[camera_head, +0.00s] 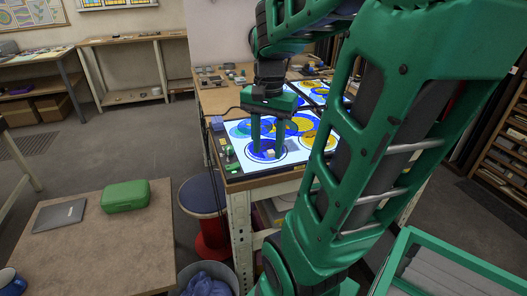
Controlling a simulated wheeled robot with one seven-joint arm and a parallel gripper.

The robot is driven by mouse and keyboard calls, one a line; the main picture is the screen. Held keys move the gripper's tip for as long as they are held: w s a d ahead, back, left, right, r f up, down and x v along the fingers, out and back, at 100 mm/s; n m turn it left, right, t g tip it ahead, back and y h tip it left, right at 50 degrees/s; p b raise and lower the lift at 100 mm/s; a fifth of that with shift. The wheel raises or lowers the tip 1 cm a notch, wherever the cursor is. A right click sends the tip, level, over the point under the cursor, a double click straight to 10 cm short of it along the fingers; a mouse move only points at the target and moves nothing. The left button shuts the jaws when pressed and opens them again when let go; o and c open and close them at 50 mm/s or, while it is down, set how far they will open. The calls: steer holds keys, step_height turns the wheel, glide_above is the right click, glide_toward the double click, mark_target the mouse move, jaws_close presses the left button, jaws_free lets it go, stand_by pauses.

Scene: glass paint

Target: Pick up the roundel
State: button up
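My gripper (268,152) points down over the near part of a lit white panel (240,163) on the workbench. Its two green fingers are apart. A round blue piece (264,145), which looks like a roundel, lies on the panel under and between the fingers, inside a dark ring outline. A small pale spot shows near the fingertips; I cannot tell what it is. I cannot tell whether the fingertips touch the piece. More round pieces lie on the panel: a blue and teal one (239,128) to the left and a yellow one (308,140) to the right.
Small green and grey items (218,124) stand along the panel's left edge. A stool with a red base (212,238) and a bin with blue cloth (208,284) stand beside the bench. A low table at left holds a green case (125,195) and a closed laptop (60,215).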

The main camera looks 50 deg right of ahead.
steer(key=w+d+r+m, duration=0.2)
steer(key=w+d+m, duration=0.4)
steer(key=d+m, duration=0.35)
glide_above(270, 151)
steer(key=f, duration=0.4)
steer(key=shift+s+d+f, duration=0.15)
steer(key=shift+d+f, duration=0.1)
steer(key=shift+f, duration=0.15)
steer(key=shift+a+f, duration=0.2)
steer(key=shift+f, duration=2.55)
jaws_close()
